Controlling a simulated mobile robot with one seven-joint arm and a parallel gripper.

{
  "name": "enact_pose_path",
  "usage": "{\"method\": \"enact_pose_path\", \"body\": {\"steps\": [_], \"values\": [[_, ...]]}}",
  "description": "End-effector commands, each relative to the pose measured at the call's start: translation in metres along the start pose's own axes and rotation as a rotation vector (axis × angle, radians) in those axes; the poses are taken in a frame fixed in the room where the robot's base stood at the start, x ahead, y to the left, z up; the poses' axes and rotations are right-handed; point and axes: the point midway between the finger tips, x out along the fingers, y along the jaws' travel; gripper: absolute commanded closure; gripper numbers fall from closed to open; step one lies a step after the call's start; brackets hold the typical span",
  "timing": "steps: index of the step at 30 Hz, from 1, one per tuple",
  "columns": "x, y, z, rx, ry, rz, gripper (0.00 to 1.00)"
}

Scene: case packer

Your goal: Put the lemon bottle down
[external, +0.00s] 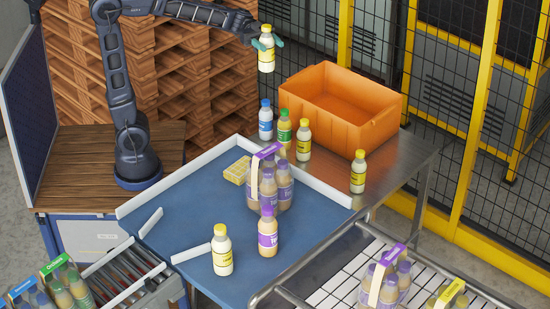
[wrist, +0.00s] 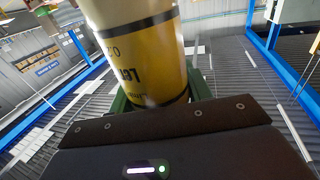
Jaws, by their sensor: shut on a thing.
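The lemon bottle (external: 266,57), pale with a yellow label and yellow cap, is held upright in the air at the top of the external view, left of and above the orange crate. My gripper (external: 266,43) is shut on it near its upper part. In the wrist view the lemon bottle (wrist: 140,62) fills the upper middle, with its yellow label and dark lettering close to the camera. Green finger parts show beside it; the fingertips are mostly hidden behind the bottle.
An empty orange crate (external: 342,108) stands on the metal table (external: 400,153). Blue-capped (external: 265,122), green-capped (external: 284,128) and yellow-capped (external: 303,140) bottles stand left of it; another yellow-capped bottle (external: 358,172) stands in front. A purple multipack (external: 270,185) and loose bottles occupy the blue surface (external: 195,215).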

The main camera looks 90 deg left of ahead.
Motion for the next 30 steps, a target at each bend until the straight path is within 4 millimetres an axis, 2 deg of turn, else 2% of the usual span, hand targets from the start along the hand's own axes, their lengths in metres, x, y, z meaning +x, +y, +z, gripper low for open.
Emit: {"method": "enact_pose_path", "body": {"steps": [5,12,15,18,26,30], "values": [[0.000,-0.001,0.049,-0.007,-0.001,-0.002,0.82],[0.001,0.000,0.137,-0.009,-0.002,-0.001,0.82],[0.001,0.000,0.164,-0.006,0.000,-0.001,0.82],[0.001,0.000,0.183,-0.004,0.000,-0.001,0.82],[0.001,0.000,0.210,-0.002,0.000,0.000,0.82],[0.001,0.000,0.236,-0.005,0.000,-0.001,0.82]]}}
